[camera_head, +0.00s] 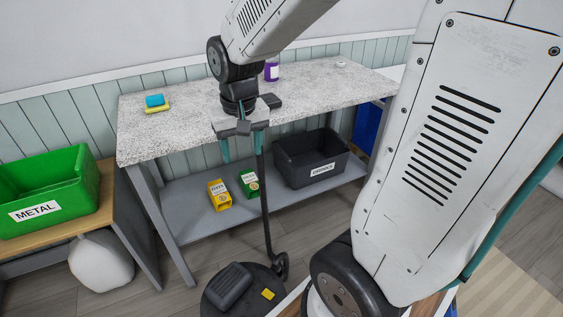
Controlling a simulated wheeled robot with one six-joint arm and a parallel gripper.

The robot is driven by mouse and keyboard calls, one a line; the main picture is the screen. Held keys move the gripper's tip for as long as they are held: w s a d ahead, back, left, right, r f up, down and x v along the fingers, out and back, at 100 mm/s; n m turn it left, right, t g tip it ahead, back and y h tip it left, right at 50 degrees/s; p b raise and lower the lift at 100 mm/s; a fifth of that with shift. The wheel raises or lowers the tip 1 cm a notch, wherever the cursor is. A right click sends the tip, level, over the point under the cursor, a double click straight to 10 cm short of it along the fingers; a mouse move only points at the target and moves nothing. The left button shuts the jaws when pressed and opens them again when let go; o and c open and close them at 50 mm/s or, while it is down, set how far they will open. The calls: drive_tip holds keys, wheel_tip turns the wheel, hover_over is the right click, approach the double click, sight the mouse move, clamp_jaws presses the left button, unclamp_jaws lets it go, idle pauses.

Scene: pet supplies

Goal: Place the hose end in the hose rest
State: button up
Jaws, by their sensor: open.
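My gripper (242,157) points down in front of the table's front edge, its two teal fingers apart with nothing visible between them. A thin black hose-like tube (264,205) runs upright just below and beside the right finger. I cannot tell whether it touches that finger, and its top is hidden by the gripper. It goes down to a dark curved piece (281,265) at the edge of a round black body (215,297) on the floor. I cannot make out a hose rest for certain.
A speckled table (180,125) holds blue and yellow sponges (156,103) and a purple bottle (271,70). Its lower shelf (190,232) holds a yellow box (219,195), a green box (249,183) and a black bin (308,160). A green METAL bin (50,190) stands left.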

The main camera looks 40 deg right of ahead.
drive_tip(key=s+a+r+n, duration=0.1)
drive_tip(key=s+r, duration=0.3)
drive_tip(key=s, duration=0.4)
drive_tip(key=s+a+r+n, duration=0.2)
drive_tip(key=s+r, duration=0.2)
drive_tip(key=s, duration=0.5)
drive_tip(key=shift+a, duration=0.35)
